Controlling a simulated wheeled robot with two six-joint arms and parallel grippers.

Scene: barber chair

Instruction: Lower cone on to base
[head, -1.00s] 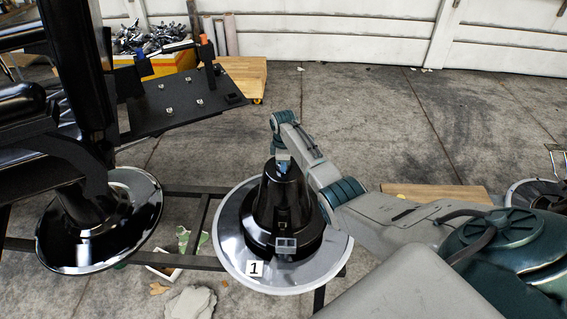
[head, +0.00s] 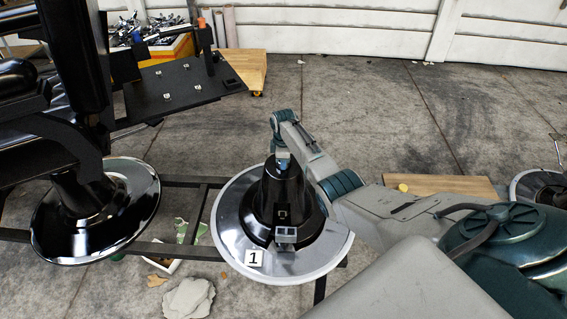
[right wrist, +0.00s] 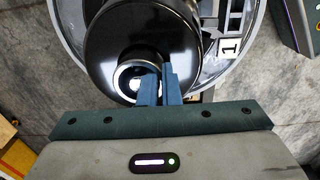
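The black cone (head: 284,195) is in the middle of the head view, roughly upright over a round silver base (head: 235,238) with a white label "1" (head: 254,258). I cannot tell whether the cone's lower edge touches the base or hangs just above it. My right gripper (head: 282,158) is at the cone's narrow top. In the right wrist view its blue fingers (right wrist: 166,88) are close together at the rim of the cone's top opening (right wrist: 140,72), seemingly gripping that rim. My left gripper is not in view.
A barber chair's black column on a shiny round foot (head: 98,232) stands at left. A dark metal frame (head: 192,245) runs under the base. A grey slab (head: 188,299) and scraps lie in front. A wooden board (head: 440,186) is behind my right arm. Open floor lies behind.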

